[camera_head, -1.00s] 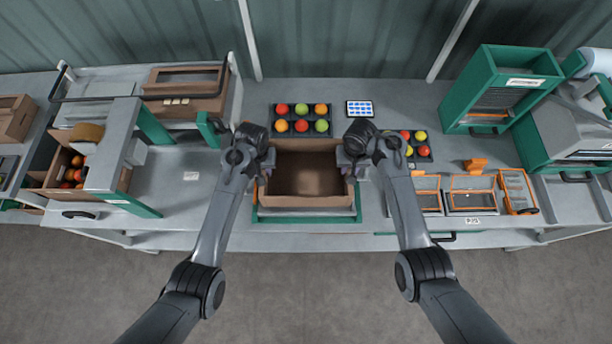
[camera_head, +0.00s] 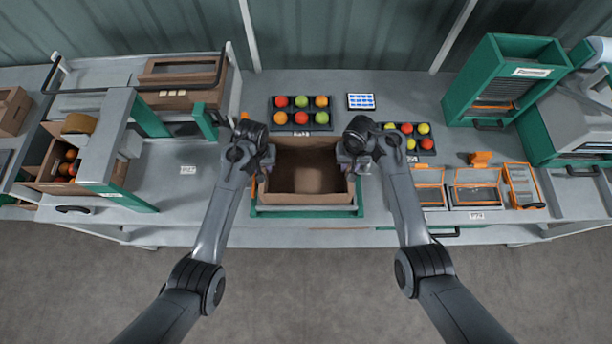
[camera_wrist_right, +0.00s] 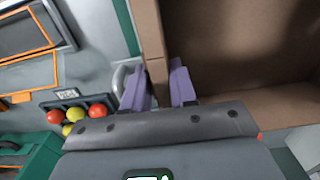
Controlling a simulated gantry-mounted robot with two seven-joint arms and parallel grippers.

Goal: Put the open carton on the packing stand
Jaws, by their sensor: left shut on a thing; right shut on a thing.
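The open carton (camera_head: 308,199) is brown and empty, at the middle front of the bench in the head view. It sits over the green-edged packing stand (camera_head: 305,211); whether it touches the stand is hard to tell. My left gripper (camera_head: 264,171) is shut on the carton's left wall. My right gripper (camera_head: 351,173) is shut on its right wall. In the right wrist view the purple fingers of my right gripper (camera_wrist_right: 161,88) pinch the carton wall (camera_wrist_right: 153,45) from both sides. The left fingertips are mostly hidden by the wrist.
Orange-framed bins (camera_head: 476,208) stand to the right. Bare bench lies left of my left gripper.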

